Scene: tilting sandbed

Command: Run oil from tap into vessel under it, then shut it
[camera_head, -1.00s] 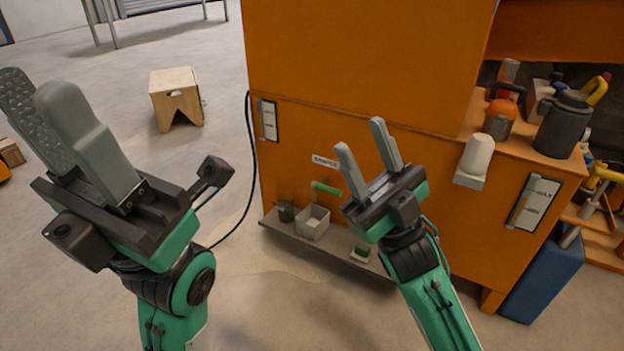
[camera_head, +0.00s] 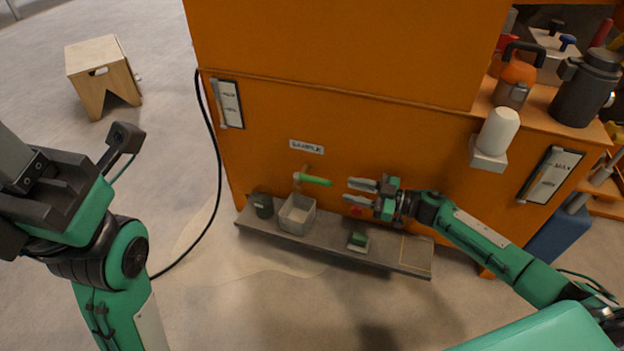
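The tap (camera_head: 298,177) sits low on the orange machine under the "SAMPLE" label (camera_head: 306,147). Its green lever handle (camera_head: 315,181) points right, roughly level. A light grey square vessel (camera_head: 298,215) stands on the shelf under the tap. No oil stream can be made out at this size. My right gripper (camera_head: 354,191) reaches in from the right, its open fingers pointing left toward the handle, a short gap away and apart from it. My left gripper (camera_head: 20,170) is at the left edge, and its fingertips are cut off by the frame.
The grey shelf (camera_head: 395,258) also carries a dark jar (camera_head: 262,205) left of the vessel and a green-topped block (camera_head: 358,240) to the right. A black cable (camera_head: 213,150) runs down to the floor. An orange jug (camera_head: 515,75) and a dark canister (camera_head: 584,88) stand on the upper right ledge.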

